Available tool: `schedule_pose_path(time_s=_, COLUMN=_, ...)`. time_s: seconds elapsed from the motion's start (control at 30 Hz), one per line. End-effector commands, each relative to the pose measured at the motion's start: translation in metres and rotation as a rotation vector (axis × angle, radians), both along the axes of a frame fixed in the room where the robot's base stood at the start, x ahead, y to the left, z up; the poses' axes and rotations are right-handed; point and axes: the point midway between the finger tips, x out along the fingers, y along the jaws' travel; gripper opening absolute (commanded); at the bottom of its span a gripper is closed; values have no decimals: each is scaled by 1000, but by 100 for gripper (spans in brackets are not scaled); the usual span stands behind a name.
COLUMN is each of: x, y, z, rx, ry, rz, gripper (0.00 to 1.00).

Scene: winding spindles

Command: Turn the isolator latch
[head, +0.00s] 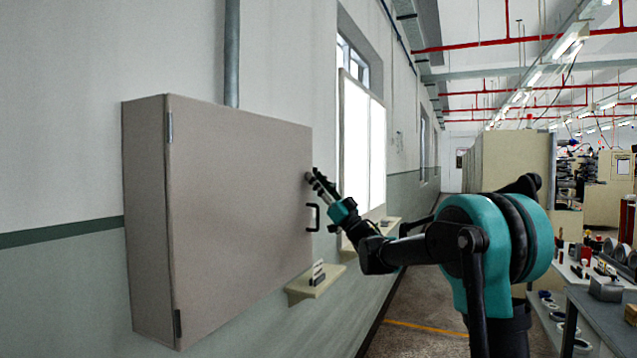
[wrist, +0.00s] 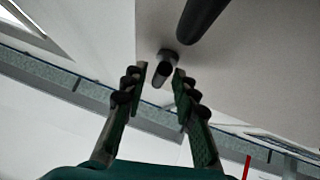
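A grey wall cabinet (head: 240,210) has a closed door with a black bar handle (head: 314,218) near its right edge. The handle also shows in the wrist view (wrist: 202,16) as a thick dark bar. In the wrist view, a small dark latch (wrist: 168,55) sticks out from the door near its edge. My gripper (head: 318,184) is at the door's right edge, just above the handle. In the wrist view, my gripper (wrist: 159,77) is open, its fingertips on either side of the latch with visible gaps. In the head view, the fingers mostly hide the latch.
A small shelf (head: 316,284) with a few small items juts from the wall below the cabinet's right end. A second shelf (head: 370,237) is farther along the wall. A workbench (head: 600,310) with tools stands at the right. The aisle floor (head: 420,310) is clear.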

Motion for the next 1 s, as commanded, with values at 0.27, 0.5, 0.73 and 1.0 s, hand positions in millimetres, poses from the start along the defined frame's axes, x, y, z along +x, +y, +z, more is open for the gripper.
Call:
schedule_pose_path(time_s=0.27, x=0, y=0, z=0, rx=-1, ry=1, rz=0, gripper=34)
schedule_pose_path(time_s=0.5, x=-7, y=-13, z=-15, rx=0, ry=0, rz=-1, gripper=34)
schedule_pose_path(time_s=0.73, x=-24, y=-42, z=-48, rx=0, ry=1, rz=-2, gripper=34)
schedule_pose_path(time_s=1.0, x=-39, y=-67, z=-78, rx=0, ry=0, rz=-1, gripper=34)
